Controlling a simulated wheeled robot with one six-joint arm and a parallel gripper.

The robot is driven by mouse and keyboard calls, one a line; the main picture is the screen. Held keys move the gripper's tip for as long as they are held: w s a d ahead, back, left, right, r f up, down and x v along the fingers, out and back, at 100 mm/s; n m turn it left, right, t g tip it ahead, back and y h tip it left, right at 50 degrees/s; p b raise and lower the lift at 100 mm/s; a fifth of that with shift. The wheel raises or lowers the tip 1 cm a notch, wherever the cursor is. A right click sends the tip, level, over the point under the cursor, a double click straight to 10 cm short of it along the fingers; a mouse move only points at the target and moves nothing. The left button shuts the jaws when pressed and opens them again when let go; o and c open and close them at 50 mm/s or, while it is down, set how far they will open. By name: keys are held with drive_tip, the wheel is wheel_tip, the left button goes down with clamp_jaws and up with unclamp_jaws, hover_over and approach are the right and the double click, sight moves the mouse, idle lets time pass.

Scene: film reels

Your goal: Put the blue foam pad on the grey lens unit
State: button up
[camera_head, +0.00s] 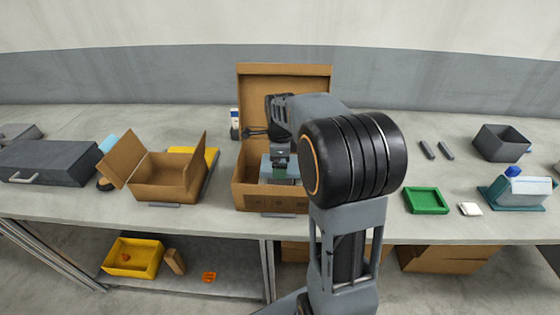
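My gripper (281,163) reaches down into the tall open cardboard box (242,190) at the centre. Its fingers are small and partly covered by my arm, so I cannot tell whether they are open or shut. A flat grey-blue piece (266,166) and something green show around the fingertips inside that box; I cannot tell whether either is held. A light blue item (107,143) shows partly behind the left cardboard box's flap; it may be the foam pad. I cannot identify the grey lens unit for certain; the box wall and my arm hide part of the box's contents.
A second open cardboard box (165,178) and a dark grey case (48,162) stand left. At right are a green tray (426,200), a white block (470,209), a dark grey bin (501,143) and a teal-based unit (514,193). A yellow bin (134,257) sits on the shelf below.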

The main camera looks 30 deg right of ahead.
drive_tip(key=shift+r, duration=0.1)
wheel_tip(320, 180, up, 12)
drive_tip(key=p, duration=0.1)
drive_tip(key=s+a+f+n, duration=0.1)
drive_tip(key=s+a+n, duration=0.1)
drive_tip(key=n, duration=0.2)
drive_tip(key=s+a+f+n+t, duration=0.1)
drive_tip(key=s+a+n, duration=0.1)
drive_tip(key=s+n, duration=0.1)
drive_tip(key=s+a+f+n, duration=0.1)
drive_tip(key=s+a+n, duration=0.1)
drive_tip(key=n, duration=0.3)
drive_tip(key=shift+s+t, duration=0.4)
drive_tip(key=shift+s, duration=0.1)
drive_tip(key=shift+s+a+f+n+t, duration=0.25)
drive_tip(key=shift+s+a+f+n, duration=0.4)
drive_tip(key=shift+s+f+n, duration=1)
drive_tip(key=shift+s+a+f+n+t, duration=0.3)
drive_tip(key=shift+s+a+f+n, duration=0.55)
drive_tip(key=shift+n, duration=1.5)
drive_tip(key=shift+s+a+f+n+t, duration=0.25)
drive_tip(key=shift+s+a+f+n, duration=0.4)
drive_tip(key=shift+s+n, duration=1.15)
drive_tip(key=shift+w+d, duration=0.2)
drive_tip(key=shift+w, duration=0.05)
